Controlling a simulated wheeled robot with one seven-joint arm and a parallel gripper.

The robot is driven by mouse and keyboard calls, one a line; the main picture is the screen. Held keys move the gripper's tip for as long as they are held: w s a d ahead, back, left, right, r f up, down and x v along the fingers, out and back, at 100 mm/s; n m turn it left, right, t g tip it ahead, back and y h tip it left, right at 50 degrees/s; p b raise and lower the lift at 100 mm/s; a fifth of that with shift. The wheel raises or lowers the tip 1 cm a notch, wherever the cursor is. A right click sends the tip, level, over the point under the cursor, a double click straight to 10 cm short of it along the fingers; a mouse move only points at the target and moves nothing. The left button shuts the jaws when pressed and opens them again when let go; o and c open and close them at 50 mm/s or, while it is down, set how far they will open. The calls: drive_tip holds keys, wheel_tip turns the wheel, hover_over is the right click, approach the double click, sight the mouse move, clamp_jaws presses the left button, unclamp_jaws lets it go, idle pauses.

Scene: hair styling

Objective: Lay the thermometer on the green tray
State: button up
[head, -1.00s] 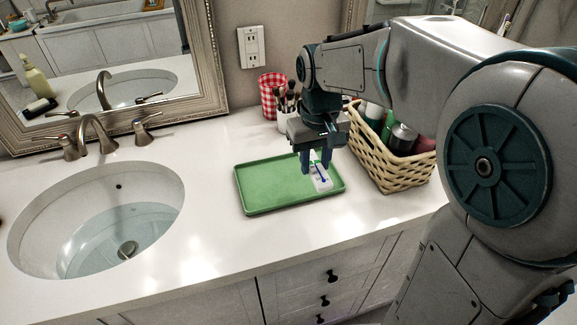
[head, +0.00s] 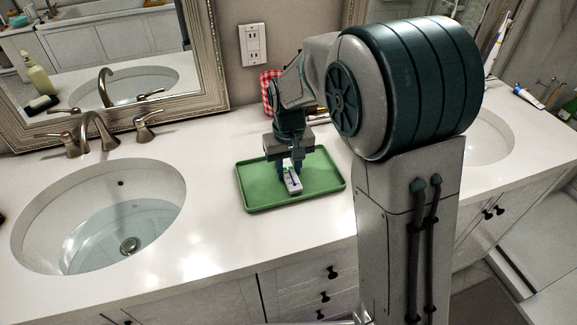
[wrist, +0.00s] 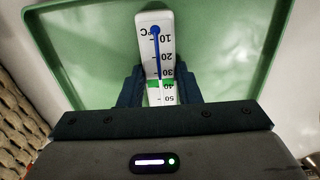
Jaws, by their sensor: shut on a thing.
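The thermometer (head: 293,182) is a small white strip with a blue column and a green band. In the wrist view the thermometer (wrist: 157,45) shows its °C scale between my fingers. My gripper (head: 290,168) is shut on it, over the middle of the green tray (head: 325,181). The tray's pale green floor and rim (wrist: 88,60) lie behind the thermometer in the wrist view. The thermometer is at or just above the tray floor; I cannot tell whether it touches. Its lower end is hidden by my gripper in the wrist view.
A sink basin (head: 95,215) with a faucet lies left of the tray. A red checked cup (head: 268,88) stands behind my arm. A woven basket (wrist: 22,135) is close beside the tray in the wrist view. The counter left of the tray is clear.

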sight(289, 171)
drive_tip(key=shift+f, duration=0.15)
drive_tip(key=o, duration=1)
wheel_tip(289, 171, up, 12)
drive_tip(key=s+d+f+m+t, duration=0.1)
drive_tip(key=s+d+f, duration=0.1)
drive_tip(key=s+d, duration=0.4)
drive_tip(key=s+d+f+m+t, duration=0.1)
drive_tip(key=s+d+m, duration=0.1)
drive_tip(key=s+d, duration=0.5)
drive_tip(key=s, duration=0.6)
drive_tip(key=shift+s+d+f+t+p, duration=0.2)
drive_tip(key=shift+f+t+p, duration=0.1)
drive_tip(key=shift+f+t, duration=0.1)
